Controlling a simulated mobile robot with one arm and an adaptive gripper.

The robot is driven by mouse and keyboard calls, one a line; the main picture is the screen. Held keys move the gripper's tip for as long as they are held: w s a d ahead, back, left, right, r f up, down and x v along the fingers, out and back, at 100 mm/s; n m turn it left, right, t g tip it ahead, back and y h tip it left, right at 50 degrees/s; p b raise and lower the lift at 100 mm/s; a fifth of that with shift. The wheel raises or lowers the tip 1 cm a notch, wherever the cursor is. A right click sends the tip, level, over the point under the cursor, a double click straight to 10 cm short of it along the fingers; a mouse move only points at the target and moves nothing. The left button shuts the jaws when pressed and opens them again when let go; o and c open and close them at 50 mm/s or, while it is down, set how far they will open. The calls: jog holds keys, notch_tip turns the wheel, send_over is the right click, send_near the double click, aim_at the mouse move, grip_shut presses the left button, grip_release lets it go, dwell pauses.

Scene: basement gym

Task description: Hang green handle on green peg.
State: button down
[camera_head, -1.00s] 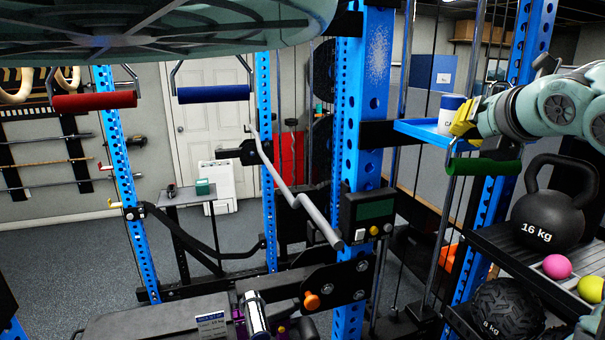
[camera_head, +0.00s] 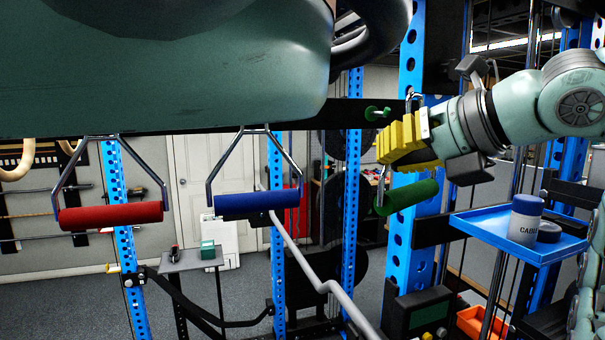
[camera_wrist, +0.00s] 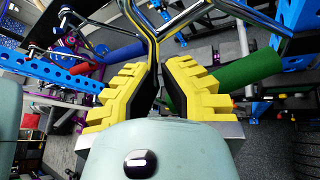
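The green handle (camera_head: 408,196) is a green cylindrical grip on a metal frame; it also shows in the wrist view (camera_wrist: 248,68). My gripper (camera_head: 388,145), with yellow fingers, is shut on its metal frame, and the grip hangs below the fingers. In the wrist view my gripper (camera_wrist: 166,66) has the metal frame between its fingertips. The green peg (camera_head: 377,113) sticks out of the dark crossbeam, just above and left of my fingers. The handle is apart from the peg. Part of the frame is hidden by the fingers.
The blue handle (camera_head: 256,204) and red handle (camera_head: 111,216) hang from the crossbeam (camera_head: 345,113) to the left. A blue upright (camera_head: 410,75) stands close behind my gripper. A blue tray (camera_head: 490,228) with a cup (camera_head: 525,218) sits lower right.

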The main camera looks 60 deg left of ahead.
jog(key=shift+a+r+p, duration=0.15)
jog(key=shift+r+p, duration=0.1)
jog(key=shift+p, duration=0.2)
jog(key=shift+w+a+p, duration=0.2)
jog(key=shift+a+p, duration=0.25)
jog(key=shift+p, duration=0.75)
jog(key=shift+a, duration=0.1)
jog(key=shift+a+f+p, duration=0.2)
jog(key=shift+a+p, duration=0.05)
jog(key=shift+p, duration=0.7)
jog(key=w+a+f+p, duration=0.1)
jog(key=w+a+p, duration=0.1)
jog(key=a, duration=0.4)
jog(key=shift+a+p, duration=0.3)
jog(key=shift+p, duration=0.5)
jog(key=shift+a+f+b, duration=0.3)
jog(key=shift+f+b, duration=0.05)
jog(key=shift+b, duration=0.6)
jog(key=shift+a+b, duration=0.1)
jog(key=shift+b, duration=0.85)
